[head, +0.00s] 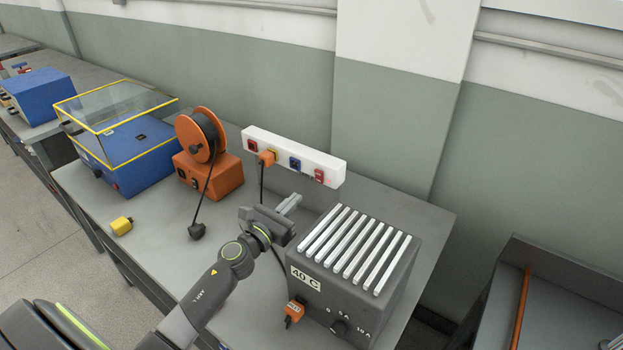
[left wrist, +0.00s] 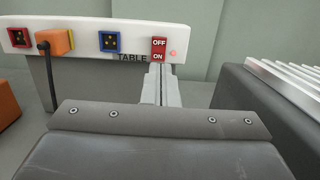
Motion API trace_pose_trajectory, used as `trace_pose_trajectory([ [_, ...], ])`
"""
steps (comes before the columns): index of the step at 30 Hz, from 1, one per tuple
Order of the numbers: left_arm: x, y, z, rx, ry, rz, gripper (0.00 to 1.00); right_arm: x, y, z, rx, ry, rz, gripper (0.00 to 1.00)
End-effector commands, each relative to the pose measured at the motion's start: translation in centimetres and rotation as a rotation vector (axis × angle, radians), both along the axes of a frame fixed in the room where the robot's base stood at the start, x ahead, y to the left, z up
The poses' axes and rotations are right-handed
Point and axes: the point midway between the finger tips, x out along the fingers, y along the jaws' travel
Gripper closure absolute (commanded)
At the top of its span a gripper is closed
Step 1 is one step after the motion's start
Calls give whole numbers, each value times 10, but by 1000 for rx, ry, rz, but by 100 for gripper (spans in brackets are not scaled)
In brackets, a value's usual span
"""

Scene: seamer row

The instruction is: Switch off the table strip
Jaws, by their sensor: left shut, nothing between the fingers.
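The table strip (head: 285,153) is a white bar along the back of the bench with red, yellow and blue sockets. Its red rocker switch (head: 319,175) is at the right end; in the left wrist view the switch (left wrist: 158,49) reads OFF above and ON below. A small red light (left wrist: 173,53) beside it looks lit. An orange plug (head: 267,158) sits in the yellow socket. My left gripper (head: 294,201) is shut and empty, in front of the strip; in the left wrist view its fingertips (left wrist: 157,72) appear just below the switch. Contact cannot be told. My right gripper is out of view.
A dark grey heater box (head: 340,290) with a slatted top stands close right of my left gripper. An orange cable reel (head: 208,172), a loose black plug (head: 197,231), a yellow block (head: 121,225) and a blue covered machine (head: 125,150) are to the left.

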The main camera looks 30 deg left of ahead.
Motion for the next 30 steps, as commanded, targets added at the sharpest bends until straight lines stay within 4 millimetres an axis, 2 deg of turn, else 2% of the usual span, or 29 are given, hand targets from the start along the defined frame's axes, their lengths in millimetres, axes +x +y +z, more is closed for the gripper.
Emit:
trace_pose_trajectory([
  [6,43,-6,7,-3,-2,-1,100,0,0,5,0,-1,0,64],
  [12,70,-10,9,-1,0,0,100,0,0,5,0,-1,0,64],
  [18,82,-12,10,-1,0,0,100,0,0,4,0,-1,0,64],
  [30,84,-12,11,-1,0,0,100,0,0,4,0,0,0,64],
])
